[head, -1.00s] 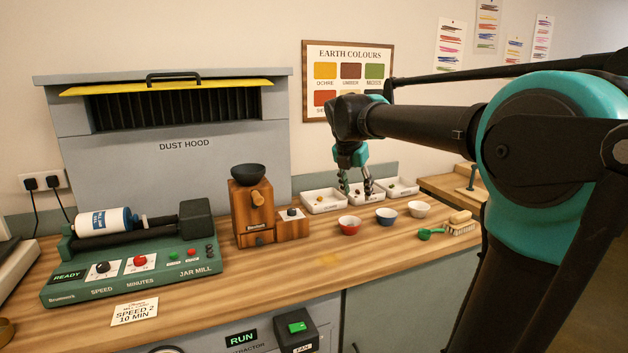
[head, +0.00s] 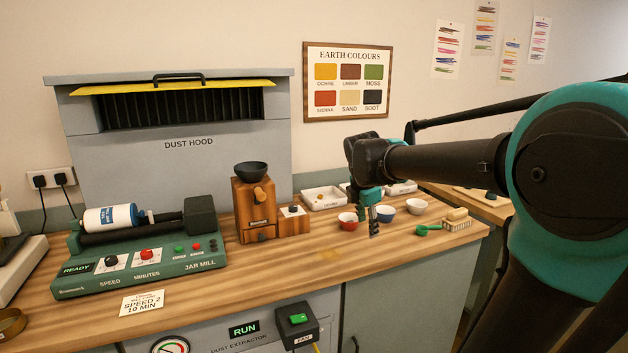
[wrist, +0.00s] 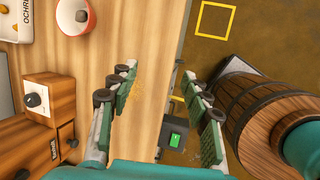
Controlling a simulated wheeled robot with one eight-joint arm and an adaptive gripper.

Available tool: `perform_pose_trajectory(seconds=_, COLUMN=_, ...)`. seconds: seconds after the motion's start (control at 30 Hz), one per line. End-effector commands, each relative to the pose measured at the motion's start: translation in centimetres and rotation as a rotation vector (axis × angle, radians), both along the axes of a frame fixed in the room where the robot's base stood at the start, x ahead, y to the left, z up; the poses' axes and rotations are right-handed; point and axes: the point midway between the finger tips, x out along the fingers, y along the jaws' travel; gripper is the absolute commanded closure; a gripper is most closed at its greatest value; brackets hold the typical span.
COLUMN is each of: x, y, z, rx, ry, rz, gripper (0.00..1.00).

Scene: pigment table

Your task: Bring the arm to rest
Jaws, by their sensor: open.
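My gripper (head: 368,221) hangs from my outstretched arm over the right half of the wooden bench (head: 300,268), fingers pointing down. In the wrist view my gripper (wrist: 162,118) is open, with nothing between its fingers. There the front edge of the bench passes between the two fingers. In the head view the gripper stands in front of the white trays, between the red bowl (head: 347,221) and the blue bowl (head: 385,213). I cannot tell its exact height above the bench.
A wooden mill (head: 256,211), a jar mill (head: 140,249) and a dust hood (head: 185,150) stand to the left. A white bowl (head: 416,206), green scoop (head: 427,230) and brush (head: 457,218) lie right. A wooden barrel (wrist: 275,115) stands beside the right finger in the wrist view.

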Motion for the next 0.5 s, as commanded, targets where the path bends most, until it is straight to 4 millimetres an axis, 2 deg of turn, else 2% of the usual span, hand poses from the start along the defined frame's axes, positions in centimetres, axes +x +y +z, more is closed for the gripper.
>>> perform_pose_trajectory(seconds=0.27, x=-6.2, y=-2.4, z=-8.3, rx=0.275, ry=-0.09, rz=-0.628, gripper=0.52)
perform_pose_trajectory(seconds=0.5, x=-13.0, y=-3.8, z=-15.3, rx=0.527, ry=-0.148, rz=-1.221, gripper=0.52)
